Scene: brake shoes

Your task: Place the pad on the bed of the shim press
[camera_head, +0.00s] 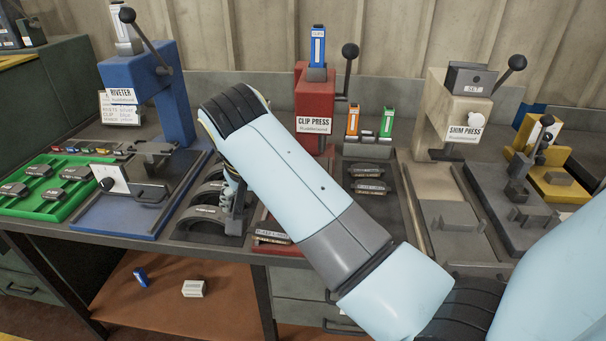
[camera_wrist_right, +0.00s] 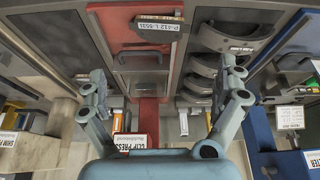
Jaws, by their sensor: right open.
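The shim press (camera_head: 452,112) is a cream machine at right in the head view; its bed (camera_head: 448,215) is a grey plate with no pad visible on it. A dark pad with a pale label (camera_head: 272,237) lies at the front of the red clip press tray; it also shows at the top of the right wrist view (camera_wrist_right: 160,24). Two more labelled pads (camera_head: 368,178) lie on a stand right of the clip press. My right gripper (camera_wrist_right: 165,80) is open and empty, with the labelled pad ahead of it. My arm partly hides it in the head view.
Curved brake shoes (camera_head: 208,205) lie left of the gripper. The red clip press (camera_head: 315,95) and blue riveter (camera_head: 160,90) stand behind. A green tray (camera_head: 40,205) holds several pads at left. My right arm crosses the middle of the bench.

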